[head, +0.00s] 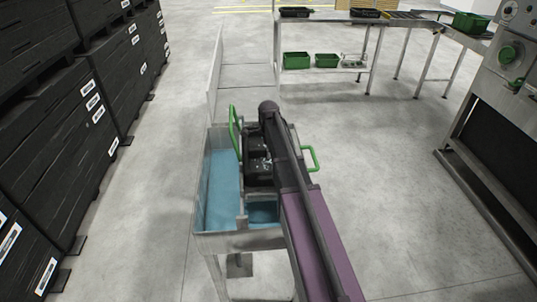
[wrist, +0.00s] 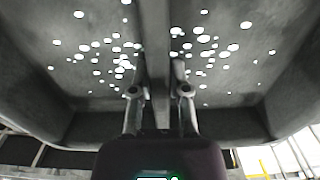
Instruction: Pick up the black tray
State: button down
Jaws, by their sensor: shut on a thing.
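In the wrist view, a dark grey-black tray (wrist: 235,80) fills most of the picture. Its face is dotted with many bright round holes, its side walls curve in left and right, and a bar runs down its middle. My gripper (wrist: 160,85) has its two fingers on either side of this bar and is shut on it. In the head view, my arm reaches over a metal basin (head: 202,195) with a blue inside. Dark shapes show there beside the arm, and I cannot tell tray from gripper among them.
Black crates (head: 45,120) are stacked along the left. A metal table (head: 330,15) at the back bears dark trays (head: 295,12), with green bins (head: 297,61) on its lower shelf. A machine (head: 500,110) stands at the right. Green handles (head: 311,158) flank the basin. Floor between is clear.

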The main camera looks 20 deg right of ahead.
jog(key=shift+d+r, duration=0.1)
dwell(0.3)
jog(key=shift+s+d+r+p, duration=0.15)
jog(key=shift+d+r+p, duration=0.35)
jog(key=shift+r+p, duration=0.25)
jog(key=s+d+r+p, duration=0.3)
jog(key=d+r+p, duration=0.3)
jog(key=d, duration=0.6)
jog(key=shift+s+d+r, duration=0.15)
jog(key=shift+s+d, duration=0.05)
